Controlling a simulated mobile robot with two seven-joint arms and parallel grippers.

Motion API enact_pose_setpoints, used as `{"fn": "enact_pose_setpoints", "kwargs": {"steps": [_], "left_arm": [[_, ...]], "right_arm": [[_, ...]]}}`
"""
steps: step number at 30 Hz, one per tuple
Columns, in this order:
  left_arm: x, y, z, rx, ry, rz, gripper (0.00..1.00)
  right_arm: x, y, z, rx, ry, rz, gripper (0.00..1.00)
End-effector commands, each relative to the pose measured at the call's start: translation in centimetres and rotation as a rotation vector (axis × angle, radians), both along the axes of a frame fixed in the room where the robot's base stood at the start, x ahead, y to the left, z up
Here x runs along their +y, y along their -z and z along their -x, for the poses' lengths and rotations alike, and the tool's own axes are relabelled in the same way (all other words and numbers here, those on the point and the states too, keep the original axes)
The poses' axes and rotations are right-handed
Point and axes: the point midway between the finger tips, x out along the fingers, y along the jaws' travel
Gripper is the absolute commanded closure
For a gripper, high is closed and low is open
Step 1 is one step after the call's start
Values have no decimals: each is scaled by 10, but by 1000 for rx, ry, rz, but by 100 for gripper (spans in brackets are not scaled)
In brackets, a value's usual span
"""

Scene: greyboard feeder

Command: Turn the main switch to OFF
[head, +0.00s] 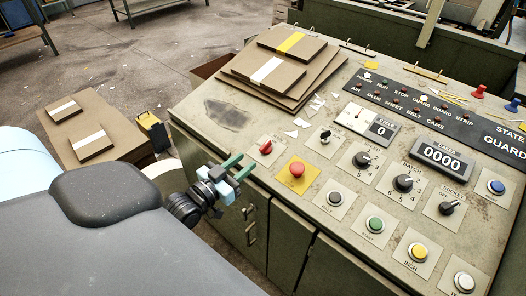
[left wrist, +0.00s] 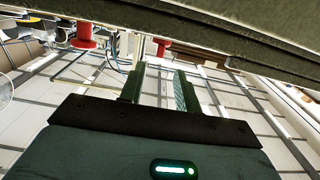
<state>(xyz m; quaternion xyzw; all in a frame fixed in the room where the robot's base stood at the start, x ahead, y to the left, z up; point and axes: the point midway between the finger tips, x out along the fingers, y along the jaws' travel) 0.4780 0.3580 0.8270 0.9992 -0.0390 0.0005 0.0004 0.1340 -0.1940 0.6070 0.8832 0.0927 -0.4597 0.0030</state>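A red rotary knob (head: 266,147) sits on a pale plate at the near left of the console top; it looks like the main switch, but its label and setting are too small to read. My left gripper (head: 240,164), with green fingers, is by the console's near left edge, left of and below the red knob, and apart from it. In the left wrist view its fingers (left wrist: 159,88) stand apart with nothing between them, so it is open. My right gripper is not in view.
A red mushroom button (head: 297,169) on a yellow plate sits close to the knob. A black knob (head: 325,136) and several other controls lie to the right. Stacked boards (head: 300,75) lie behind. A dark green edge (left wrist: 220,40) crosses the top of the wrist view.

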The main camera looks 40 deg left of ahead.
Motion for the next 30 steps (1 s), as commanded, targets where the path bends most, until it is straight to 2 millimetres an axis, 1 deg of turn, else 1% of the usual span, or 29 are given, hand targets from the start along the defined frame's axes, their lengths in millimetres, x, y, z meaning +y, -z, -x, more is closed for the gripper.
{"fn": "enact_pose_setpoints", "kwargs": {"steps": [5,8,18,21,25,30], "left_arm": [[0,-1,-3,-2,0,0,67],[-1,-2,-11,-3,0,0,67],[-5,-2,-57,-1,0,0,67],[-5,-1,-67,-1,0,0,67],[-6,-1,-75,0,0,0,67],[-7,0,-78,1,1,0,67]], "right_arm": [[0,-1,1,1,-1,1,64],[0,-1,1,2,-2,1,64],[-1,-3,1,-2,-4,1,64],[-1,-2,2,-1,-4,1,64],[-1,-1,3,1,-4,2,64],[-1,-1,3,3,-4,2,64]]}}
